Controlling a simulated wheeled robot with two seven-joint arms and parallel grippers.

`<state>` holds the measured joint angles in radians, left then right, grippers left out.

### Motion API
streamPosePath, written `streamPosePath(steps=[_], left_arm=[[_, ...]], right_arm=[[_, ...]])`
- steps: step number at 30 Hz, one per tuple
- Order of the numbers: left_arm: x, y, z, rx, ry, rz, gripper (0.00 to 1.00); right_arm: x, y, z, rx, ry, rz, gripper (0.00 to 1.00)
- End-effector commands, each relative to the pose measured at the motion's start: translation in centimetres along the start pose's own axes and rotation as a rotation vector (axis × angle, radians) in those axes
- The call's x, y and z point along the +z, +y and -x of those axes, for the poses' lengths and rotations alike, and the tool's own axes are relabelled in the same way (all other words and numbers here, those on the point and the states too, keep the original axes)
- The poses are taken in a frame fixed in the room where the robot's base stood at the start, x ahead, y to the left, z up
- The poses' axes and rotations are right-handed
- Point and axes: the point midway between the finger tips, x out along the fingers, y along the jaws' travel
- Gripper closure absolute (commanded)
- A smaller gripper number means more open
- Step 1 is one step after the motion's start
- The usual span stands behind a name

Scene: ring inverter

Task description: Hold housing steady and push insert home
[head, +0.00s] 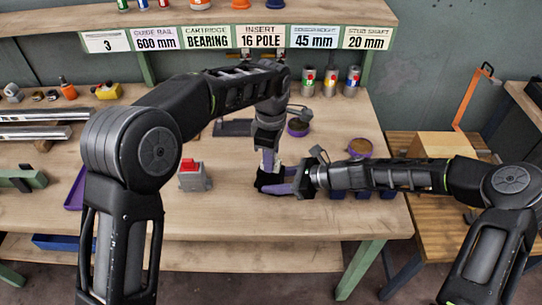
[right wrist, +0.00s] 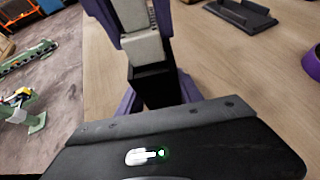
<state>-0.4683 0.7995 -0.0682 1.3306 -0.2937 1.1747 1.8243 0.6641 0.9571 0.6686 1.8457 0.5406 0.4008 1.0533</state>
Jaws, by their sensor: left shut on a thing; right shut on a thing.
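The black housing (head: 268,181) is on the bench in the middle of the head view, between the purple fingers of my right gripper (head: 276,187), which is shut on it from the right. The housing also shows in the right wrist view (right wrist: 158,88). My left gripper (head: 268,158) points down from above and is shut on a light grey piece, seemingly the insert (right wrist: 147,47). In the right wrist view this grey piece meets the top of the housing. How deep it sits inside is hidden.
A grey block with a red top (head: 193,177) stands left of the housing. Blue bins are partly hidden beneath my right arm. The bench front (head: 230,217) is clear.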

Motion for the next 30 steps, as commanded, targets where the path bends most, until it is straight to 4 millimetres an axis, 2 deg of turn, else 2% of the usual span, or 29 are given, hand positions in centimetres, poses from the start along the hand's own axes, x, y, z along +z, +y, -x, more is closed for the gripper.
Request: streamPosePath(steps=[16, 17, 26, 30], left_arm=[[0.0, 0.0, -1.4, -0.001, 0.001, 0.000, 1.00], [0.0, 0.0, -1.5, -0.001, 0.000, 0.000, 0.73], [0.0, -0.1, -1.6, -0.004, 0.001, 0.000, 0.48], [0.0, -0.1, -1.6, -0.004, 0.001, 0.000, 0.48]], right_arm=[[-0.1, 0.0, 0.0, 0.000, 0.001, -0.001, 0.80], [-0.1, 0.0, 0.0, 0.000, 0.001, -0.001, 0.80], [-0.1, 0.0, 0.0, 0.000, 0.001, -0.001, 0.80], [-0.1, 0.0, 0.0, -0.001, 0.001, -0.001, 0.80]])
